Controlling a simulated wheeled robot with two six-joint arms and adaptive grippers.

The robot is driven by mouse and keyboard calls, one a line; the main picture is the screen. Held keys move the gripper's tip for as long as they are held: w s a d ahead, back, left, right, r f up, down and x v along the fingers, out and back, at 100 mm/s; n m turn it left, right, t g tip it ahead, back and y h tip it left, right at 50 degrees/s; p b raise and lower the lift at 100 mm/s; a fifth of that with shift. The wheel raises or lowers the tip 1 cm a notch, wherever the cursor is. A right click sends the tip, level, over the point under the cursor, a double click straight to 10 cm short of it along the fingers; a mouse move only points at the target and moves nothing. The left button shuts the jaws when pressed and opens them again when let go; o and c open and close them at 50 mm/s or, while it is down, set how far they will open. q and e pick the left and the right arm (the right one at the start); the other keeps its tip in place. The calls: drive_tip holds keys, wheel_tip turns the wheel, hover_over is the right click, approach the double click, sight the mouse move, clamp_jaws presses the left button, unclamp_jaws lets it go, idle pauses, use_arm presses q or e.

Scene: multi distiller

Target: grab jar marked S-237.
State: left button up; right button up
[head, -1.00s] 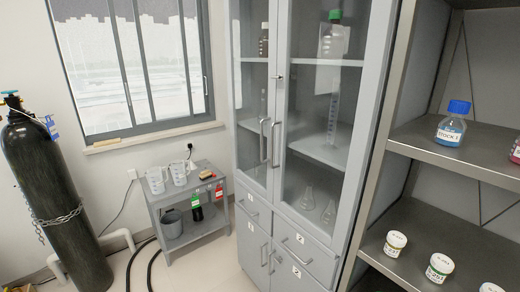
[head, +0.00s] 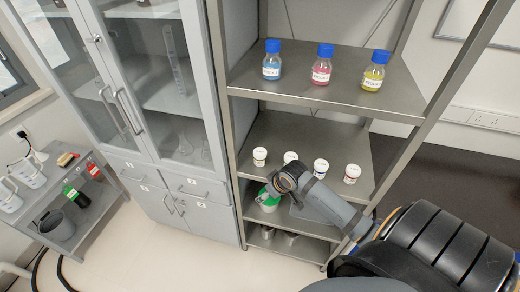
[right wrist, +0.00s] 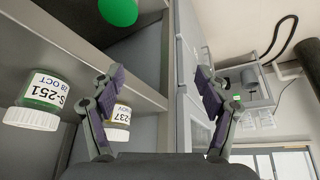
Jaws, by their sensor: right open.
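The jar marked S-237 (right wrist: 118,117) is small and white-lidded, partly hidden behind one finger of my right gripper in the right wrist view. Only "237" of its label shows there. In the head view it appears to be the leftmost jar (head: 260,156) on the middle shelf. My right gripper (right wrist: 156,92) is open and empty, with the jar beside its left finger in the picture, not between the fingers. In the head view the wrist of my right arm is in front of the shelf, and its fingers cannot be made out. My left gripper is not in view.
A green-filled jar marked S-251 (right wrist: 38,100) stands beside S-237. Two more jars (head: 320,167) (head: 352,173) stand to the right. Blue-capped bottles (head: 321,66) are on the shelf above. A green item (head: 268,198) sits below. A glass-door cabinet (head: 150,80) adjoins the rack.

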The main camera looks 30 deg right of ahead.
drive_tip(key=t, duration=0.1)
approach(261, 158)
wheel_tip(261, 158, down, 2)
drive_tip(key=d, duration=0.2)
drive_tip(key=x, duration=0.3)
drive_tip(key=p+x, duration=0.1)
drive_tip(key=x, duration=0.2)
drive_tip(key=shift+w+r, duration=0.2)
drive_tip(key=shift+w, duration=0.25)
drive_tip(key=p+x, duration=0.1)
drive_tip(key=x, duration=0.1)
drive_tip(key=a+x, duration=0.1)
drive_tip(key=x, duration=0.1)
drive_tip(key=shift+w+f+p, duration=0.2)
drive_tip(key=shift+w+p, duration=0.1)
drive_tip(key=shift+p, duration=0.05)
drive_tip(key=shift+w+d+f, duration=0.1)
drive_tip(key=shift+w+f, duration=0.05)
drive_tip(key=shift+f, duration=0.05)
drive_tip(key=shift+r, duration=0.1)
drive_tip(key=c, duration=0.5)
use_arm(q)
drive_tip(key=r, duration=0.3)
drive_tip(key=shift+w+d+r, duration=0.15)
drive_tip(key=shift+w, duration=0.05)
use_arm(e)
drive_tip(key=c, duration=0.8)
